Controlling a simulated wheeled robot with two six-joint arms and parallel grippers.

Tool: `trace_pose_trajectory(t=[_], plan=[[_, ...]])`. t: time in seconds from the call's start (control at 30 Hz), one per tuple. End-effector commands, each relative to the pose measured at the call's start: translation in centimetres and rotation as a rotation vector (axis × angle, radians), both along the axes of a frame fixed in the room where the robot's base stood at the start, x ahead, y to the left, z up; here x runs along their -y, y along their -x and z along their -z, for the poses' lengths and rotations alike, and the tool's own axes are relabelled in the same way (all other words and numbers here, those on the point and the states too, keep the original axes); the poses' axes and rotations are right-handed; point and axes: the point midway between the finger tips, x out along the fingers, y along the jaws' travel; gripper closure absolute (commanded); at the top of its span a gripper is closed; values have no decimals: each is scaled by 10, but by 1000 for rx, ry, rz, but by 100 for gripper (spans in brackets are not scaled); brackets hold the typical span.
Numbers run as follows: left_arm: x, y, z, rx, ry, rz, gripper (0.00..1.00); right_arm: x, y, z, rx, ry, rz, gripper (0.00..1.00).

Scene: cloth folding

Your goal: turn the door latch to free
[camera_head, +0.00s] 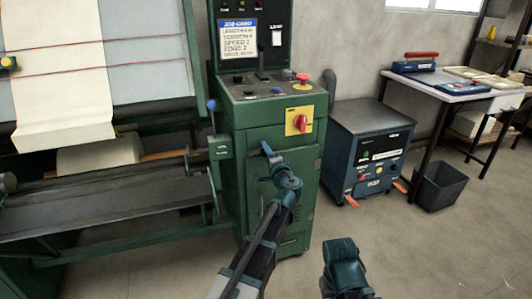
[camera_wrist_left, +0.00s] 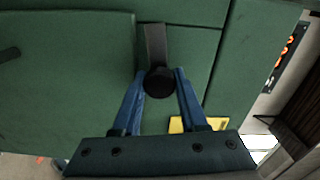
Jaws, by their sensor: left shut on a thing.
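The door latch (camera_wrist_left: 155,50) shows in the left wrist view as a dark flat lever ending in a round black knob, against the green cabinet door (camera_head: 248,200). My left gripper (camera_head: 268,168) is at the upper part of that door in the head view. Its two blue fingers (camera_wrist_left: 160,84) lie on either side of the knob in the left wrist view, shut on the latch. In the head view the gripper hides most of the latch. My right gripper (camera_head: 343,258) is low in the head view, away from the cabinet; its fingers cannot be made out.
The cabinet top carries a red button (camera_head: 302,77), and a yellow plate with a red rotary switch (camera_head: 299,121) sits just above the door. A green roller machine (camera_head: 100,210) stands left. A blue unit (camera_head: 368,155) stands right. Open floor lies in front.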

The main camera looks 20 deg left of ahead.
Motion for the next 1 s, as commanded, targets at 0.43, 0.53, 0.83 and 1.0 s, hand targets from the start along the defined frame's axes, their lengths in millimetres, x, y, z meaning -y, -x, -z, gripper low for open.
trace_pose_trajectory(t=[0.43, 0.53, 0.83, 1.0], plan=[[1, 0, 1, -88, -129, 1, 100, 0, 0, 1, 0, 0, 0, 100], [1, 0, 1, -93, -136, 1, 100, 0, 0, 1, 0, 0, 0, 100], [1, 0, 1, -95, -139, 1, 100, 0, 0, 1, 0, 0, 0, 100], [1, 0, 1, -95, -139, 1, 45, 0, 0, 1, 0, 0, 0, 100]])
